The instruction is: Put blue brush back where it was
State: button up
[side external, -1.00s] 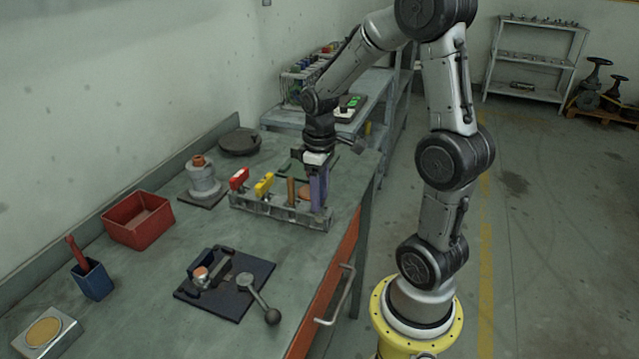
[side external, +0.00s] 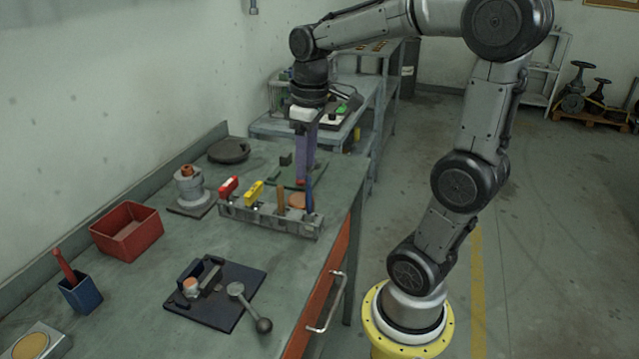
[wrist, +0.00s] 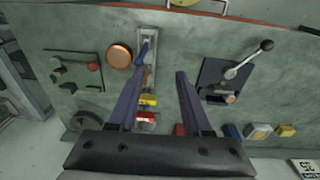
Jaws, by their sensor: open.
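The blue brush (side external: 309,196) stands upright at the right end of the grey rack (side external: 268,224) in the side view. Its blue handle also shows in the wrist view (wrist: 144,49), at the rack (wrist: 148,33). My gripper (side external: 303,180) has long purple fingers and points down above and behind the rack's right end. In the wrist view my gripper (wrist: 162,71) is open, with nothing between its fingers. The brush appears apart from the fingers. The lower end of the brush is hidden by the rack.
The rack also holds a red-handled tool (side external: 228,187), a yellow-handled tool (side external: 254,192) and a brown handle (side external: 281,200). A red bin (side external: 127,232), a blue cup (side external: 81,295) and a dark plate with a lever (side external: 215,292) are on the bench. Bare bench lies between them.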

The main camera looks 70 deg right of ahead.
jog(key=s+a+f+t, duration=0.1)
jog(key=s+a+t, duration=0.3)
jog(key=s+a, duration=0.4)
jog(key=a, duration=0.3)
jog(key=shift+a+t, duration=0.15)
jog(key=shift+t, duration=0.15)
dwell(0.5)
